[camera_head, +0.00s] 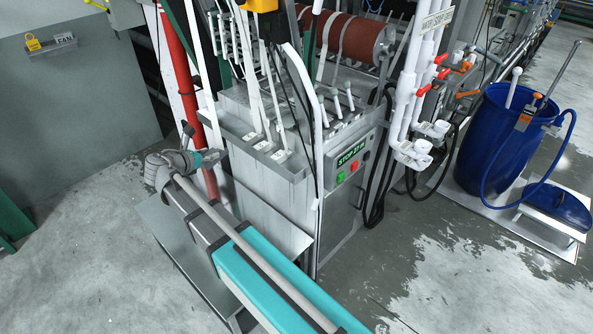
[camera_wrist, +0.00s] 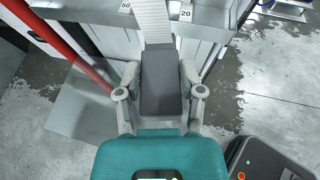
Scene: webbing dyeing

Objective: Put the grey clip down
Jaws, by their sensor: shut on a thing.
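In the wrist view my gripper (camera_wrist: 160,72) has one finger on each side of the dark grey clip (camera_wrist: 162,92) and is shut on it. A white ribbed strip (camera_wrist: 153,22) runs from the clip's far end toward the top of the picture; whether the two are joined cannot be told. The clip appears held above the floor, with no surface seen touching it from below. In the head view my gripper is near the red pipe, left of the machine, partly hidden by my wrist. The clip cannot be made out there.
The red pipe (camera_head: 184,85) stands close to my wrist. Ledge labels 50 and 20 (camera_wrist: 186,14) show in the wrist view. A blue barrel (camera_head: 495,140) stands far right. Floor at left is clear.

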